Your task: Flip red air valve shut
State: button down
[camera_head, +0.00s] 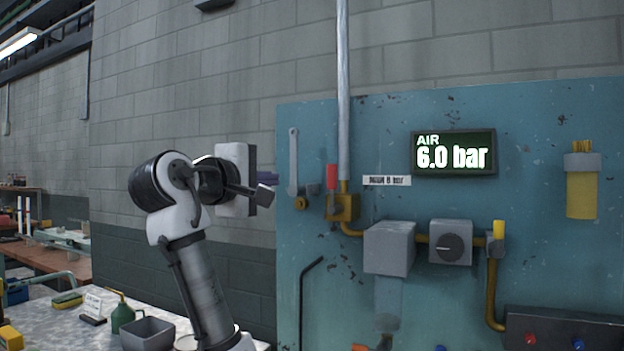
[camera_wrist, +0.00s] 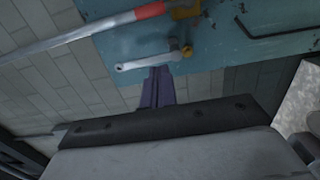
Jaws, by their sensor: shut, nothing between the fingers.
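The red air valve handle (camera_head: 332,177) stands upright on a brass valve body (camera_head: 343,206), parallel to the grey vertical pipe above it. In the wrist view the red handle (camera_wrist: 150,11) is at the top edge, beside the pipe, with part of the brass body (camera_wrist: 186,10). My gripper (camera_head: 267,178) is left of the valve, near the panel's left edge, and apart from the handle. Its purple fingers (camera_wrist: 158,86) are together and empty in the wrist view. The AIR display (camera_head: 454,154) reads 6.0 bar.
A grey wrench (camera_head: 293,165) hangs on the blue panel (camera_head: 540,120) between my gripper and the valve; in the wrist view the wrench (camera_wrist: 150,58) is just beyond my fingertips. A grey box (camera_head: 389,248) sits below right of the valve. A cluttered bench (camera_head: 85,335) is lower left.

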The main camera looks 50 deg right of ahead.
aim_at(296, 178)
jog(key=p+x, duration=0.3)
jog(key=x, duration=0.7)
jog(key=shift+w+d+r+p, duration=0.1)
jog(key=shift+w+p, duration=0.05)
jog(key=shift+p, duration=0.2)
jog(key=shift+s+d, duration=0.35)
jog(key=shift+s, duration=0.55)
jog(key=shift+s+d, duration=0.35)
jog(key=shift+s, duration=0.55)
